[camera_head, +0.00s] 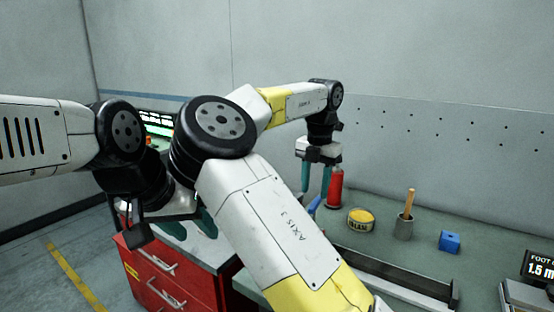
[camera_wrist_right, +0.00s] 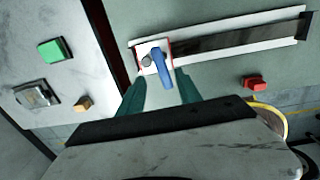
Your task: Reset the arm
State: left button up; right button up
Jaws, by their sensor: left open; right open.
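My right gripper (camera_head: 314,186) hangs fingers-down over the bench, its teal fingers apart and empty. In the right wrist view its fingers (camera_wrist_right: 159,92) point toward a blue lever (camera_wrist_right: 160,64) on a white end piece of a long rail (camera_wrist_right: 225,38). The lever looks beyond the fingertips; the exact gap cannot be told. A bit of blue shows beside this gripper in the head view. My left gripper (camera_head: 190,225) is fingers-down over the red drawer cabinet (camera_head: 165,278), open and partly hidden behind my right arm.
A green block (camera_wrist_right: 55,49) and an orange block (camera_wrist_right: 82,103) lie on the cabinet top.

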aim_at(315, 202)
jog(key=f, duration=0.8)
jog(key=shift+d, duration=0.25)
jog(key=shift+r, duration=0.1)
